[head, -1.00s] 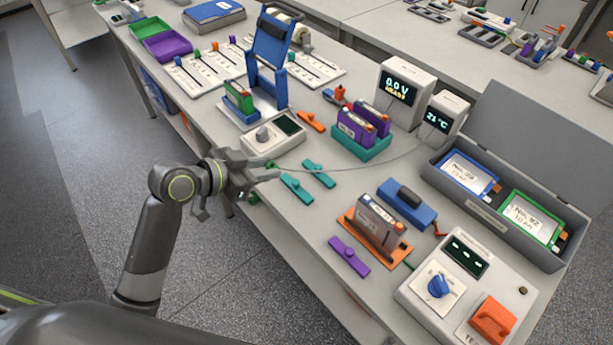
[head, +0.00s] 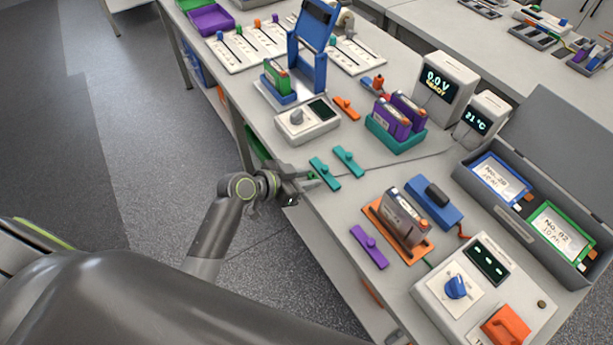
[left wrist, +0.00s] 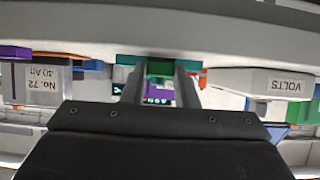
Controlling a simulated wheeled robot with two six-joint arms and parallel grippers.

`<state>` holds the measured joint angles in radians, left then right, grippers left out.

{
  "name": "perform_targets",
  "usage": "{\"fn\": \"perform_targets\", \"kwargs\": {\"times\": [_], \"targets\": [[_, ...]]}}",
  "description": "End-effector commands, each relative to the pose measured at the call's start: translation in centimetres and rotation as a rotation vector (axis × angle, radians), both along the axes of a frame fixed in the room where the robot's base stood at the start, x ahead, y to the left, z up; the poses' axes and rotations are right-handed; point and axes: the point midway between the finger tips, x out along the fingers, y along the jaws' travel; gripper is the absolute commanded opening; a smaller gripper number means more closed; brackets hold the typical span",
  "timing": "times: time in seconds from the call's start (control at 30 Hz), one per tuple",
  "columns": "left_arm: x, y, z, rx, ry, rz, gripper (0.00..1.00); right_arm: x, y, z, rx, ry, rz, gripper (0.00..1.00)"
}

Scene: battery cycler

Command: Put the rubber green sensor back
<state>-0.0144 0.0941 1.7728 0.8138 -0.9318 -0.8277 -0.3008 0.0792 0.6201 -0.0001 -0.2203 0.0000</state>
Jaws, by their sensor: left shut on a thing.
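My left gripper (head: 308,180) is at the table's front edge, just left of two teal clips (head: 325,173) (head: 348,160). It is shut on a small green piece (head: 313,175), which I take to be the green sensor. In the left wrist view the green piece (left wrist: 160,68) sits between the two fingers (left wrist: 133,85). A thin cable (head: 415,158) runs across the table to the small white box showing 21 °C (head: 481,117). The fingertips are small in the head view, so the sensor's shape is mostly hidden. My right gripper is not in view.
A grey cell on an orange tray (head: 400,240) and a purple clip (head: 369,247) stand right of the gripper. A white box with a knob (head: 306,121) and a teal holder with purple cells (head: 397,135) stand behind.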

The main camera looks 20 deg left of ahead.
Motion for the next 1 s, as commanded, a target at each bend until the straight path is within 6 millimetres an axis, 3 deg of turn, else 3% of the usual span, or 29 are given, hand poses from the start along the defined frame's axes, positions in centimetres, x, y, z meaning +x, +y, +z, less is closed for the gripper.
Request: {"fn": "perform_targets", "kwargs": {"times": [0.37, 0.4, 0.53, 1.0], "targets": [[0.01, -0.01, -0.55, -0.001, -0.001, 0.0, 0.01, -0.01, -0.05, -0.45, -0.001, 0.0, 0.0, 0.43], [0.01, -0.01, -0.41, -0.001, -0.001, 0.0, 0.3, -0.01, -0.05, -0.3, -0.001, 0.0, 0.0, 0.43], [0.01, -0.01, -0.36, -0.001, -0.001, 0.0, 0.47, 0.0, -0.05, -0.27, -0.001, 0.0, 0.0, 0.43], [-0.52, 0.51, 0.22, 0.002, -0.002, 0.001, 0.48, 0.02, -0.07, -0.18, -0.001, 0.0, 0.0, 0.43]]}}
